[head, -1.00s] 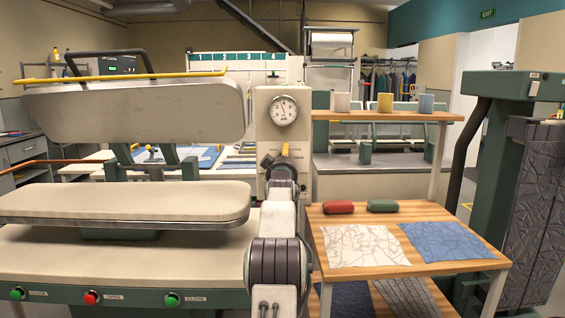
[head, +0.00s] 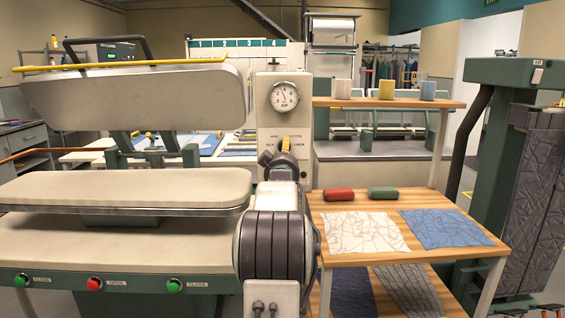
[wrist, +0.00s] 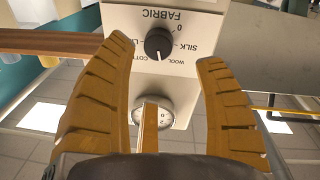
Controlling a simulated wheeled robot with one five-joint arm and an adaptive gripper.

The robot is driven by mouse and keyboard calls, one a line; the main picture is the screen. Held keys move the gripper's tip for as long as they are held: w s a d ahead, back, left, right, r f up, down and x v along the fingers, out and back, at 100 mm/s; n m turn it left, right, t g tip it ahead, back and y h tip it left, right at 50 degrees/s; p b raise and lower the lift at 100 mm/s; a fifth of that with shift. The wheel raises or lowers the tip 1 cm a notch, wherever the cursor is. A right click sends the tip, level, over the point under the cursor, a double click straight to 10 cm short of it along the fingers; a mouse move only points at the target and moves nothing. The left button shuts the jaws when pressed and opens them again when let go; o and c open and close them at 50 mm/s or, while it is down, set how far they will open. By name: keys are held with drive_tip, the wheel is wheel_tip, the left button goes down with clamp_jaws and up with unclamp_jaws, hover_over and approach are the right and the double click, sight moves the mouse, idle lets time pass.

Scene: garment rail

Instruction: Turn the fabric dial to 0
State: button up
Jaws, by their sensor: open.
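The fabric dial (wrist: 158,44) is a round black knob on the cream panel (wrist: 125,20), with FABRIC, 0, SILK, WOOL and other words around it. The wrist view shows it upside down, with 0 above and to the right of the knob. In the head view my arm and gripper hide the dial. My gripper (wrist: 165,49) is open and empty, its ridged orange fingers on either side of the knob in the picture. I cannot tell the gap in depth. My gripper (head: 285,145) also shows before the panel in the head view.
A round gauge (head: 284,96) is on the panel above my gripper. A padded press (head: 130,100) stands left. A wooden table (head: 370,260) with cloths and two rolls (head: 338,195) stands right, below a shelf (head: 385,103) with several spools.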

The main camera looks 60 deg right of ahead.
drive_tip(key=shift+v, duration=2)
drive_tip(key=shift+w+d+f+p, duration=0.2)
drive_tip(key=shift+d+f+p, duration=0.15)
drive_tip(key=shift+f, duration=0.45)
drive_tip(key=shift+w+d+r+m+p, duration=0.35)
drive_tip(key=shift+w+d+m+p, duration=0.4)
drive_tip(key=shift+d+m, duration=0.7)
drive_tip(key=shift+w+d+r+m+p, duration=0.4)
drive_tip(key=shift+w+d+m, duration=0.65)
drive_tip(key=shift+d, duration=0.75)
drive_tip(key=shift+w+d+r+m+p, duration=0.3)
drive_tip(key=shift+w+d+m+p, duration=0.4)
drive_tip(key=shift+d+m, duration=0.8)
drive_tip(key=shift+d, duration=0.15)
drive_tip(key=c, duration=1.2)
